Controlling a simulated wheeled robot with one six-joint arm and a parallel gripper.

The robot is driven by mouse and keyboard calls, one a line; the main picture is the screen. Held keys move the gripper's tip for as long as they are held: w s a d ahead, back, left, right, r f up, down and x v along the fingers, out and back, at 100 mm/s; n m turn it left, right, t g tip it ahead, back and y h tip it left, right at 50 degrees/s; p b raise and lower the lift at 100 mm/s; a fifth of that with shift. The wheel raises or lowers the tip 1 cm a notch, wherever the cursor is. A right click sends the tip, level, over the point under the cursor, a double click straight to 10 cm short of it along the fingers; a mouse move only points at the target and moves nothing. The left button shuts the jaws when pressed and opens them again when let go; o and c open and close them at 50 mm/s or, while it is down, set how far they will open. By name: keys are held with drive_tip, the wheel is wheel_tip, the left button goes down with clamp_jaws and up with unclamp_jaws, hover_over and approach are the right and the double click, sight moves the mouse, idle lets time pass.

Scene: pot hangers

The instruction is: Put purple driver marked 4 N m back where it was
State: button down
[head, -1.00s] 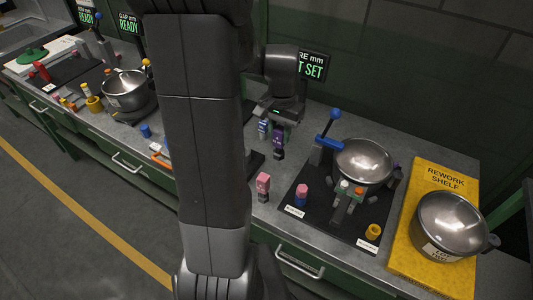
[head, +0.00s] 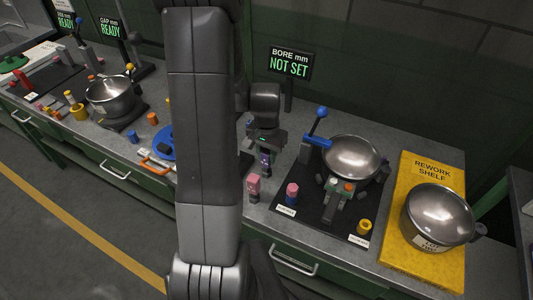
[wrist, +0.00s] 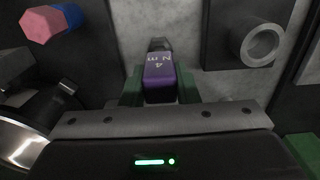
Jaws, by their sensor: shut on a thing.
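The purple driver (wrist: 158,72) marked 4 N m is between the green-padded fingers of my gripper (wrist: 160,88) in the wrist view, its lettered face toward the camera. The gripper is shut on it. In the head view, the driver (head: 265,160) hangs roughly upright below my gripper (head: 266,147), over the grey bench behind a pink driver (head: 254,186). I cannot tell whether its lower end touches the bench. My arm hides part of the bench to its left.
A black mat (head: 330,228) to the right holds a steel pot (head: 352,158), a blue-handled lever (head: 318,125) and a second pink-topped piece (head: 292,192). The yellow rework shelf (head: 413,170) bears another pot (head: 437,213). A grey ring (wrist: 261,44) shows in the wrist view.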

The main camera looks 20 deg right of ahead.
drive_tip(key=shift+f, duration=0.2)
drive_tip(key=c, duration=1.1)
unclamp_jaws()
drive_tip(key=shift+r, duration=0.1)
wheel_tip(320, 180, up, 12)
drive_tip(key=shift+r+b, duration=0.15)
drive_tip(key=shift+b, duration=0.15)
